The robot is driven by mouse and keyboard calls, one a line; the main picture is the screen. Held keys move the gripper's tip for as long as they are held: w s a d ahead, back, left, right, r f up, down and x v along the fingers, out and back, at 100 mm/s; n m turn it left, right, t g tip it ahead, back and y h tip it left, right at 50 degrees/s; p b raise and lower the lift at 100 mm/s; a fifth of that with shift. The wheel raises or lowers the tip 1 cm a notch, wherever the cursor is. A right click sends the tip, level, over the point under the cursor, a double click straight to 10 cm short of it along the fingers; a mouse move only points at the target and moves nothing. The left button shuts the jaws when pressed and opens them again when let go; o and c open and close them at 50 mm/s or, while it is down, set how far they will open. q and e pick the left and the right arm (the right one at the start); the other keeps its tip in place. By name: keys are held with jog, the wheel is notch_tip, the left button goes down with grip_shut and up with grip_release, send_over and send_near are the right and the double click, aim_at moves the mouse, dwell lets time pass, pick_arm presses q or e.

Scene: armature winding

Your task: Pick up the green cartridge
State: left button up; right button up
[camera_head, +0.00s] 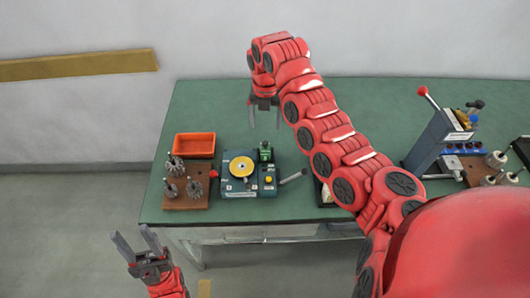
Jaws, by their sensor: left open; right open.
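The green cartridge (265,152) looks like a small upright green block at the back right of a dark blue device (240,187) with a yellow disc. My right gripper (264,118) is open and empty. It points down over the table, just behind the cartridge in the picture; its height above the table is hard to judge. My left gripper (134,242) is open and empty at the lower left, in front of the table's front edge and away from the cartridge.
An orange bin (194,145) stands left of the device. A brown block (185,203) with several metal armatures sits before it. A grey lever sticks out right of the device. A blue-grey machine (437,138) with a red-knobbed lever stands at the right. The back left of the green table (210,105) is clear.

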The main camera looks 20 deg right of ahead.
aim_at(265, 143)
notch_tip(265, 143, down, 7)
jog(key=shift+f+p, duration=0.1)
jog(key=shift+p, duration=0.9)
jog(key=shift+f+p, duration=0.35)
jog(key=shift+p, duration=0.1)
notch_tip(265, 143, down, 5)
jog(key=shift+w+r+p, duration=0.1)
jog(key=shift+r+p, duration=0.05)
jog(key=shift+p, duration=0.8)
grip_shut()
